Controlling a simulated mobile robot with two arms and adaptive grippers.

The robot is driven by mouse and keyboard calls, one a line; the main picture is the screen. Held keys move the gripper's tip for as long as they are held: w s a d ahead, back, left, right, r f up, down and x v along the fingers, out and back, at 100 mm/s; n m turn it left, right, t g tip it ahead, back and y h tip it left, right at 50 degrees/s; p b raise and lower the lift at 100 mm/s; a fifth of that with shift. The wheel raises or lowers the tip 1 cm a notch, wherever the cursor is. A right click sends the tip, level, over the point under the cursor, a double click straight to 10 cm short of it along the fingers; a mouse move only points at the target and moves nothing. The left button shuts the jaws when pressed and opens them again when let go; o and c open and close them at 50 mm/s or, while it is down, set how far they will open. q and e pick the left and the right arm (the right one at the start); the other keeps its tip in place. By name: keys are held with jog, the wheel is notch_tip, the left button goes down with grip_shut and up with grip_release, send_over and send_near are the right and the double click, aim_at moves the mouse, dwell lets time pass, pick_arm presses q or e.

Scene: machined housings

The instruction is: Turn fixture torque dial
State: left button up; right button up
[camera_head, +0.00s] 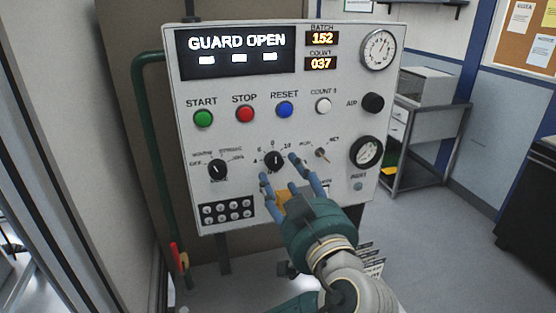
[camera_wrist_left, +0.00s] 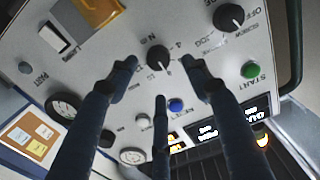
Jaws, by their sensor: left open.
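The fixture panel (camera_head: 240,130) is a pale upright board with labelled controls. A black round dial (camera_head: 274,160) with a white pointer and numbers around it sits in its lower middle; I take it as the torque dial. It also shows in the left wrist view (camera_wrist_left: 158,59). My left gripper (camera_head: 280,170) is open, with its blue-grey fingers spread around the dial in front of the panel. In the left wrist view the gripper (camera_wrist_left: 160,72) has one finger on each side of the dial and a third below. Contact cannot be told. My right gripper is not in view.
A black selector knob (camera_head: 217,170) is left of the dial, a small toggle (camera_head: 322,152) right of it. Green, red and blue buttons (camera_head: 285,110) run above. A "GUARD OPEN" display (camera_head: 237,53) and gauges (camera_head: 367,152) are nearby. A green pipe (camera_head: 150,140) runs along the left.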

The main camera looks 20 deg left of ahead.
aim_at(276, 162)
pick_arm(q)
jog(key=p+x, duration=0.1)
jog(key=x, duration=0.3)
jog(key=shift+w+a+r, duration=0.1)
jog(key=shift+w+a, duration=0.1)
jog(key=shift+w+a+p, duration=0.25)
jog(key=shift+w+p, duration=0.1)
jog(key=c, duration=1.2)
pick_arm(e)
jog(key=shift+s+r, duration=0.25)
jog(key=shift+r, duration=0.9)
